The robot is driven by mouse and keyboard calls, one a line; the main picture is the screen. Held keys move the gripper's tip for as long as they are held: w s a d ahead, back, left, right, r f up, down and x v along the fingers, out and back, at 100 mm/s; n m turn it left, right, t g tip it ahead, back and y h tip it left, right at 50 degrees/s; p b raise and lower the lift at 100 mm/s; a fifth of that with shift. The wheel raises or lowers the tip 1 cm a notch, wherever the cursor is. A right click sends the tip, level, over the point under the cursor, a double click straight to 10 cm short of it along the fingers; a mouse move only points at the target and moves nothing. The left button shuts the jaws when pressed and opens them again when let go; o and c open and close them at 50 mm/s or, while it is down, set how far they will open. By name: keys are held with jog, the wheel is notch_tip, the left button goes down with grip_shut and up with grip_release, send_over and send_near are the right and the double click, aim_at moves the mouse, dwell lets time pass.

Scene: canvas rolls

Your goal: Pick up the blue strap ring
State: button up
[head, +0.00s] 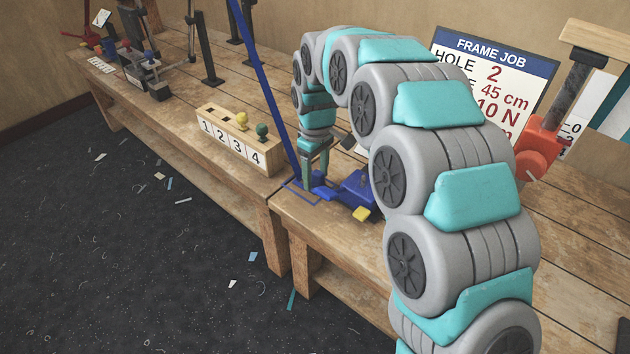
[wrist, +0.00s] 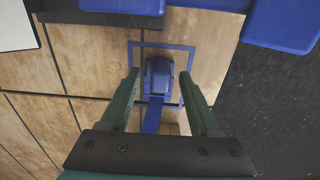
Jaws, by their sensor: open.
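A small blue piece (wrist: 159,76) with a flat blue strip lies inside a thin blue square outline (wrist: 176,47) on the wooden bench; I take it to be the blue strap ring, though its ring shape is not clear. In the head view the blue piece (head: 323,190) shows partly, beside my gripper's tips. My gripper (head: 313,172) points down just above the outline. In the wrist view its two green fingers (wrist: 160,92) stand wide apart, one on each side of the blue piece, with nothing between them gripped. Whether they touch it I cannot tell.
A blue clamp-like device (head: 358,190) with a yellow part stands just right of my gripper. A slanted blue pole (head: 265,85) rises close on the left. A numbered wooden block (head: 240,140) holds pegs. The bench's front edge is near, with dark floor (head: 150,250) beyond.

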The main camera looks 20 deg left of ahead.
aim_at(316, 171)
grip_shut()
dwell(0.4)
jog(key=shift+r, duration=0.1)
notch_tip(316, 171, up, 10)
jog(key=shift+f+b, duration=0.1)
jog(key=shift+b, duration=0.25)
dwell(0.4)
